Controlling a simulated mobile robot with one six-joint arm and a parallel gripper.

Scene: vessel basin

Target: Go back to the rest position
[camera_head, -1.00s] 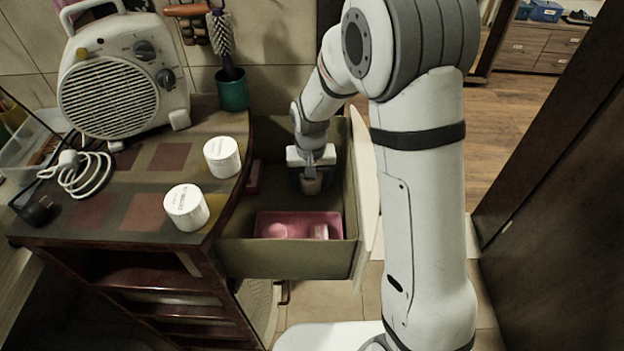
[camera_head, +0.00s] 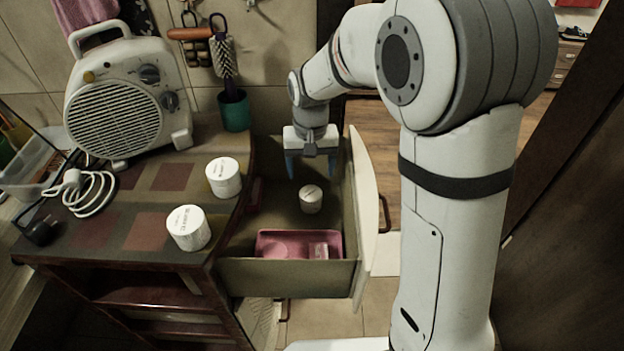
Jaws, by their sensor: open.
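My gripper (camera_head: 311,172) is open and empty, with its blue-tipped fingers pointing down over the back part of the open drawer (camera_head: 290,275). A small white jar (camera_head: 311,199) stands in the drawer just below and in front of the fingers, apart from them. My arm reaches in from the right side of the picture, over the drawer's front panel.
Two white jars (camera_head: 223,177) (camera_head: 188,228) stand on the cabinet top (camera_head: 140,215), left of the drawer. A white fan heater (camera_head: 118,110), a green cup with a brush (camera_head: 233,110) and a coiled cable (camera_head: 85,195) are there too. A pink tray (camera_head: 270,242) lies in the drawer.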

